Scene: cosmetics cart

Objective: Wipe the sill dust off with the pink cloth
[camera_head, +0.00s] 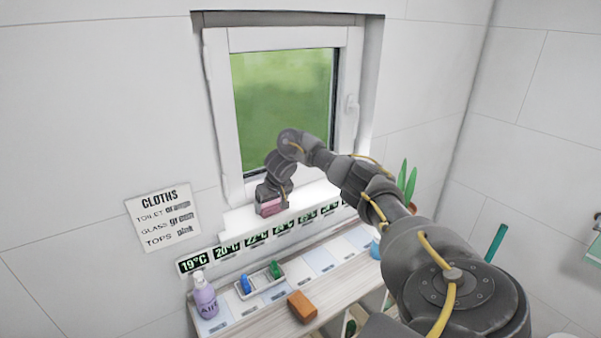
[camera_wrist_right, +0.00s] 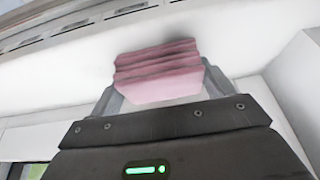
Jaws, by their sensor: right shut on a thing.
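The pink cloth (camera_head: 270,207) is a folded pad in my right gripper (camera_head: 272,204), at the left part of the white window sill (camera_head: 240,222). In the right wrist view the cloth (camera_wrist_right: 158,72) shows as stacked pink layers, with the jaws of my right gripper (camera_wrist_right: 160,95) shut on its sides. The cloth is at or just above the sill; I cannot tell whether it touches. I cannot make out dust on the sill, and the arm hides part of its right side. My left gripper is not in view.
A shelf (camera_head: 240,322) below holds a purple bottle (camera_head: 204,297), a small tray (camera_head: 262,289) with blue and green items, and a brown block (camera_head: 302,307). Temperature labels (camera_head: 228,250) line the wall under the sill. A green plant (camera_head: 407,180) stands right of my arm.

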